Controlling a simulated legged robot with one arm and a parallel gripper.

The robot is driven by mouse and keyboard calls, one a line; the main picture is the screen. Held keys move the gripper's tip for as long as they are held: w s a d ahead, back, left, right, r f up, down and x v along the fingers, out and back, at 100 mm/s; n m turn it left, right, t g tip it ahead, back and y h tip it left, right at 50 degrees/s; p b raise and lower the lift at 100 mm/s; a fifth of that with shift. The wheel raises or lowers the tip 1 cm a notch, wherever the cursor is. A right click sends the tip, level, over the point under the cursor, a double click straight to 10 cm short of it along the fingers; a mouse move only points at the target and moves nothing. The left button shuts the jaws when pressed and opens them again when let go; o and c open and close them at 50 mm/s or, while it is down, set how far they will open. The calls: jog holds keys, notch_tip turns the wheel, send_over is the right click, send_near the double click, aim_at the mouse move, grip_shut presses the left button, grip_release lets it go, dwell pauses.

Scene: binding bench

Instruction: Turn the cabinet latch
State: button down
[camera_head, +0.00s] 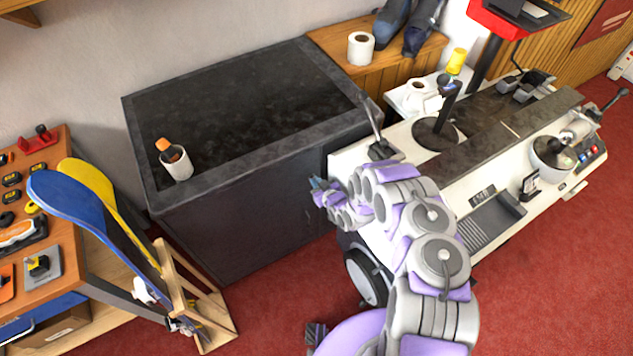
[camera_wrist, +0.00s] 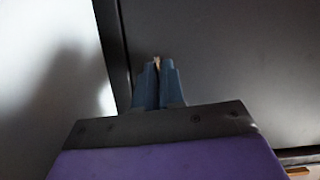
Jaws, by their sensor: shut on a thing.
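The cabinet (camera_head: 250,208) is dark grey with a black speckled top and stands left of my arm in the head view. My gripper (camera_head: 316,183) is at the right end of its front. In the wrist view, the blue fingers of my gripper (camera_wrist: 157,68) are close together against the dark cabinet front (camera_wrist: 225,60). They are shut on the cabinet latch (camera_wrist: 157,61), of which only a small tan tip shows between the fingertips. The fingers hide the rest of the latch. In the head view the latch is too small to make out.
A white cup (camera_head: 177,166) stands on the cabinet top. A white machine bench (camera_head: 345,165) is close to my arm on the right. Blue and yellow paddles (camera_head: 75,205) lean in a wooden stand at the left. Red carpet (camera_head: 275,290) lies open before the cabinet.

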jog(key=shift+a+r, duration=0.1)
jog(key=shift+r, duration=0.05)
jog(key=shift+w, duration=0.1)
dwell(0.3)
jog(key=c, duration=1.2)
grip_release()
jog(key=shift+c, duration=0.2)
jog(key=shift+s, duration=0.2)
jog(key=p+v, duration=0.1)
jog(key=v, duration=1.6)
jog(key=shift+d+f+p, duration=0.25)
jog(key=shift+p, duration=0.15)
